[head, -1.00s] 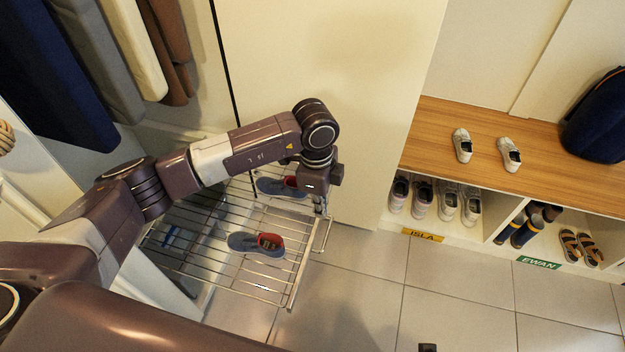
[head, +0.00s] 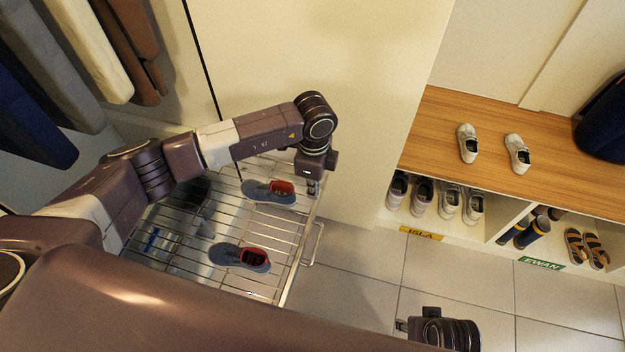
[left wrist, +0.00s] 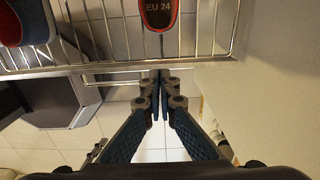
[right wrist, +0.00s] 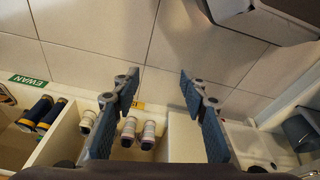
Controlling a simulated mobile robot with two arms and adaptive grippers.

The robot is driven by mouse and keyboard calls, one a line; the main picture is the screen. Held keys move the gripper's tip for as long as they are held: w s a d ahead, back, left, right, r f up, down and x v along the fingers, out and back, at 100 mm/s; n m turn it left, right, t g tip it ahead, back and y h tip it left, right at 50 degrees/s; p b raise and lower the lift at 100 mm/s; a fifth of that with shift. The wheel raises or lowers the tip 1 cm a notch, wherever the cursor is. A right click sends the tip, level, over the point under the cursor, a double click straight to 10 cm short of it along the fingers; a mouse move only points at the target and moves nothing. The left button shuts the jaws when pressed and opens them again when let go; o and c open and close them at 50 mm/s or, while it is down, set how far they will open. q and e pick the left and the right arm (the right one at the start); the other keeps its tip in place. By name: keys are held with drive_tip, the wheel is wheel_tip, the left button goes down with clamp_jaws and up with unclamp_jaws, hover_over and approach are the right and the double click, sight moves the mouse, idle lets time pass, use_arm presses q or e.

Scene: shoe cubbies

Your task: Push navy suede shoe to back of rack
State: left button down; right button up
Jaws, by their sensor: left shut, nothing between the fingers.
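Two dark blue-grey shoes with red linings sit on the wire rack (head: 225,285): a far shoe (head: 257,190) and a near shoe (head: 228,255). I cannot tell by material which is the navy suede one. My left gripper (head: 312,190) is shut and empty, pointing down at the rack's front edge, just beyond the far shoe's heel. In the left wrist view its closed tips (left wrist: 160,82) are beside the front rail, apart from a red-rimmed heel marked EU 24 (left wrist: 158,12); another shoe (left wrist: 30,22) is cut off at upper left. My right gripper (right wrist: 160,82) is open and empty.
The rack's front handle (head: 315,243) sticks out over the tiled floor (head: 365,290). A pale panel (head: 310,60) stands behind my left arm. A wooden-topped cubby bench (head: 440,125) with shoes is at right. Hanging clothes (head: 90,50) are at upper left.

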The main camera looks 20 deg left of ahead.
sight(313, 205)
use_arm(q)
wheel_tip(313, 205, down, 4)
drive_tip(key=shift+f+b, duration=0.1)
drive_tip(key=shift+b, duration=0.25)
drive_tip(key=a, duration=0.2)
drive_tip(key=shift+w+a+r, duration=0.15)
drive_tip(key=shift+a+r, duration=0.15)
drive_tip(key=shift+a, duration=0.7)
use_arm(e)
drive_tip(key=shift+w+r, duration=0.15)
drive_tip(key=shift+r, duration=0.65)
drive_tip(key=shift+w+r, duration=0.1)
drive_tip(key=shift+r, duration=0.65)
